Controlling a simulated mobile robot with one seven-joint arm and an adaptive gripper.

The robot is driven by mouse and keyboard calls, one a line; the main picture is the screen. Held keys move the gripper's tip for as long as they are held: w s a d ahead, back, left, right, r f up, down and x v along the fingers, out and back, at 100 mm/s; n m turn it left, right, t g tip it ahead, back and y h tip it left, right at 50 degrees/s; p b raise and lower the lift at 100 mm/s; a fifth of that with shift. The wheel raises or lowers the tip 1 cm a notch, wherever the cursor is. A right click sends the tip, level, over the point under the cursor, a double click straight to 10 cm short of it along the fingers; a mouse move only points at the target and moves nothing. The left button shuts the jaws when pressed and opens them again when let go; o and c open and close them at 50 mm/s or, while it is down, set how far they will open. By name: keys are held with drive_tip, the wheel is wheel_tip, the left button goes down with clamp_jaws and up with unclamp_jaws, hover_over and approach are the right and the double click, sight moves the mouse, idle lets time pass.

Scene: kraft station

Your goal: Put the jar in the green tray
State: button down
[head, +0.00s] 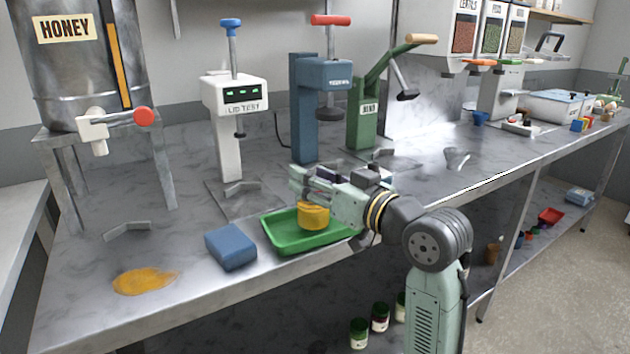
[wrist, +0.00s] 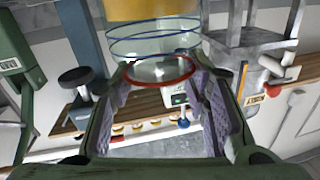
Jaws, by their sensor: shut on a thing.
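The jar is clear glass with golden honey (head: 313,216) in its lower part. My gripper (head: 308,184) is shut on the jar's upper part, and its fingers hide much of the glass in the head view. In the wrist view the jar (wrist: 150,43) shows between the fingers of my gripper (wrist: 165,90), with a red ring at its near end and yellow beyond. The green tray (head: 285,244) lies on the steel bench directly under the jar. I cannot tell whether the jar's base touches the tray floor.
A blue block (head: 231,247) lies just left of the tray. A honey puddle (head: 145,281) spreads near the bench's front edge. Behind stand a white lid tester (head: 237,95), a blue press (head: 305,110) and a green lever press (head: 365,125). A honey tank (head: 80,70) stands at left.

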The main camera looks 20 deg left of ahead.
drive_tip(key=shift+f, duration=0.45)
drive_tip(key=shift+f, duration=0.1)
drive_tip(key=shift+f, duration=0.15)
drive_tip(key=c, duration=0.9)
unclamp_jaws()
drive_tip(key=shift+r, duration=0.25)
drive_tip(key=b+v, duration=0.2)
drive_tip(key=v, duration=1)
drive_tip(key=shift+s, duration=0.1)
